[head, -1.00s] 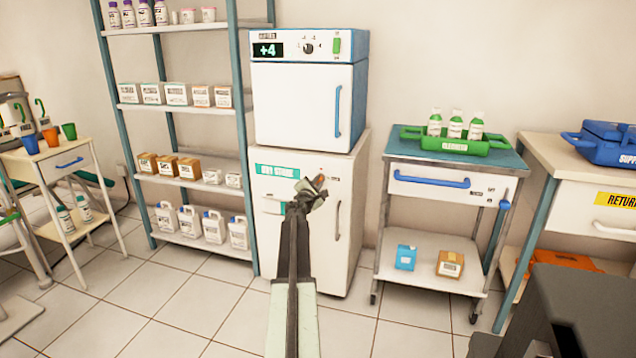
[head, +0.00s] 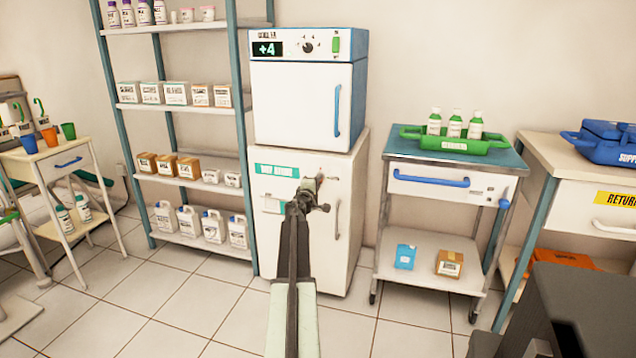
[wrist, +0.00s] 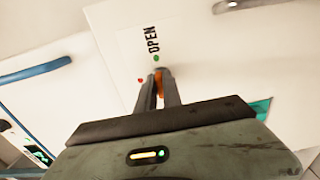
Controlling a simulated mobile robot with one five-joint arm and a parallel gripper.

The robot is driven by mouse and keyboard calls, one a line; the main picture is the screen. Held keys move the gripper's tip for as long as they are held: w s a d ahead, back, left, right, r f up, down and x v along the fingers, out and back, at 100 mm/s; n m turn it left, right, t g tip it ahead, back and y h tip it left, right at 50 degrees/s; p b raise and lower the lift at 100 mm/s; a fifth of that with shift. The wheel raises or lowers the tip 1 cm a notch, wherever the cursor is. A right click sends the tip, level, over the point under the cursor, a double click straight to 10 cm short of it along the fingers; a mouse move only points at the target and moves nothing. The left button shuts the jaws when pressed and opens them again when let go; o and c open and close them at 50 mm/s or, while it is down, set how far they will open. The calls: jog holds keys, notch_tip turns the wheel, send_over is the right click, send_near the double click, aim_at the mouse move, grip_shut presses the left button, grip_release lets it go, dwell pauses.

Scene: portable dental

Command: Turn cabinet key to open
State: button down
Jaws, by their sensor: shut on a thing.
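The white cabinet (head: 325,255) stands on the floor with a green label strip and a vertical handle (head: 337,221) on its front. Its door looks closed. My gripper (head: 317,183) is at the upper part of the cabinet front. In the wrist view my gripper (wrist: 158,82) is shut on the orange key (wrist: 160,86), which is mostly hidden between the fingers. The word OPEN (wrist: 152,39) and a green dot (wrist: 156,58) are printed just beyond the fingertips. A red dot (wrist: 140,81) is to the left of the fingers. The key's exact angle is hard to tell.
A white unit with a +4 display (head: 303,95) sits on top of the cabinet. A stocked shelf rack (head: 185,107) stands close on the left. A trolley (head: 435,272) with a green tray stands to the right. Tiled floor in front is clear.

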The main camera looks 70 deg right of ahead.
dwell(0.3)
jog(key=c, duration=1.5)
grip_release()
jog(key=a, duration=0.7)
jog(key=shift+s+a, duration=0.2)
jog(key=shift+a, duration=0.2)
